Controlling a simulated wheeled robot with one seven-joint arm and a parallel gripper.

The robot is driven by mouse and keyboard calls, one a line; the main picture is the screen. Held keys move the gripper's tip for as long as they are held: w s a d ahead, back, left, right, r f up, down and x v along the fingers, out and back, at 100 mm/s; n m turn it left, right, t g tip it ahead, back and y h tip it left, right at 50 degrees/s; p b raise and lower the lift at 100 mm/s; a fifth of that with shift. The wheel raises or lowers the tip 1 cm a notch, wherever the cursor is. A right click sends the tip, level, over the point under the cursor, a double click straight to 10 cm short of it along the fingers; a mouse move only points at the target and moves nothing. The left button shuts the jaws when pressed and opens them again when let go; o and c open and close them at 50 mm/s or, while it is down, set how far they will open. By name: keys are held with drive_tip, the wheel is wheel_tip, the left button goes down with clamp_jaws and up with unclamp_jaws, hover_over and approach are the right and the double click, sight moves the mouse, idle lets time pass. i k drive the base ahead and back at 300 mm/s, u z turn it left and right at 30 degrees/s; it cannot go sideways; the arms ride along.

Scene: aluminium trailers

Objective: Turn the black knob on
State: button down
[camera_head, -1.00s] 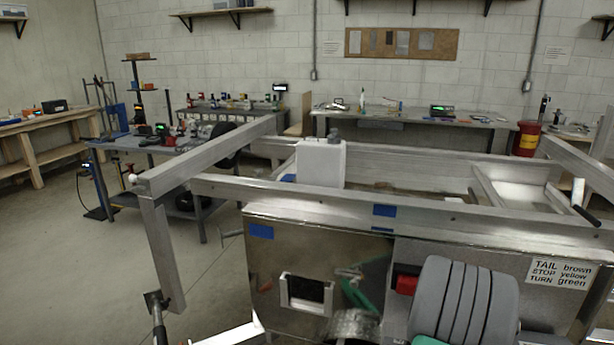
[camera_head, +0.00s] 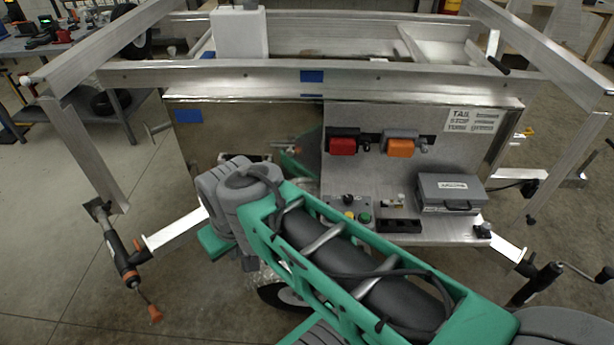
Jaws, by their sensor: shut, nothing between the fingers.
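A small grey control box (camera_head: 335,212) with red, yellow and green buttons sits on the metal shelf of the trailer front, just beyond my arm. A small dark spot on its top may be the black knob, but it is too small to tell which way it points. My green and grey arm crosses the view from lower right to centre left, its bend left of the box.
A red lamp (camera_head: 343,146) and an orange lamp (camera_head: 400,147) are fixed to the panel above the shelf. A grey case (camera_head: 450,193) sits on the shelf at right. Frame beams (camera_head: 240,75) enclose the trailer. A jack (camera_head: 128,262) stands at lower left.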

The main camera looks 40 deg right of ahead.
sight(348, 198)
drive_tip(key=z, duration=1.1)
drive_tip(key=k, duration=0.15)
drive_tip(key=z, duration=0.55)
drive_tip(key=i, duration=0.3)
drive_tip(key=u, duration=0.25)
drive_tip(key=k, duration=0.95)
drive_tip(key=u, duration=0.75)
drive_tip(key=i, duration=1.25)
drive_tip(key=z, duration=0.25)
